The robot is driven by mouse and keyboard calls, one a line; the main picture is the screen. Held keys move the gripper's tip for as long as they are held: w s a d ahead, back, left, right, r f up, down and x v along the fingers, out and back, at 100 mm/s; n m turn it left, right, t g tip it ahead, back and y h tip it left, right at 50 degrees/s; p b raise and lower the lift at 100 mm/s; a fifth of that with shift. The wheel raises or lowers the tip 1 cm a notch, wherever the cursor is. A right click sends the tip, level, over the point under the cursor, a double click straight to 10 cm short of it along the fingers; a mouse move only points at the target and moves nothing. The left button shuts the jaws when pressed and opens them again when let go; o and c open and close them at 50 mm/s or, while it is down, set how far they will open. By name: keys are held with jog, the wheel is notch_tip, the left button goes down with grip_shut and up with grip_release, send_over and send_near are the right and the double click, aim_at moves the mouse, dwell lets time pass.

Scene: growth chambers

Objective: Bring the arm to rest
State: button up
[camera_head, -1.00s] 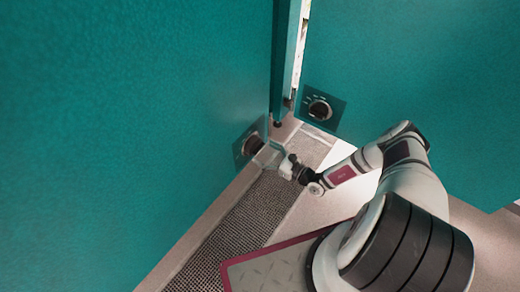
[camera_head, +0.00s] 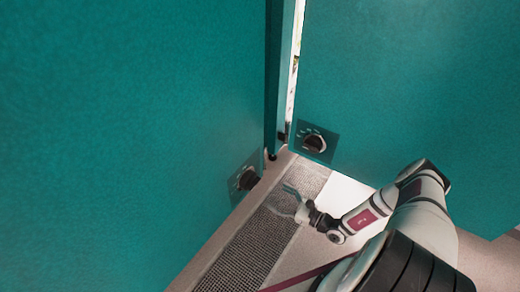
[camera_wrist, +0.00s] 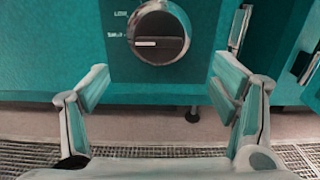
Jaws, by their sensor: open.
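My gripper (camera_head: 284,203) is open and empty. In the head view it hangs over the floor grating, a little right of and below the dark knob (camera_head: 248,179) on the left teal panel, and apart from it. In the wrist view the two open fingers of my gripper (camera_wrist: 170,90) stand wide on both sides. A round dark knob (camera_wrist: 160,32) with a pale pointer lies beyond and above them, with nothing between the fingers. The knob's small label text is too blurred to read fully.
Large teal panels stand at left (camera_head: 130,130) and right (camera_head: 420,90), with a narrow gap at the corner between them. A second knob (camera_head: 314,143) sits low on the right panel. A floor grating (camera_head: 245,245) runs along the left panel, with pale floor beside it.

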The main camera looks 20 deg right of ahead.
jog(key=shift+r, duration=0.1)
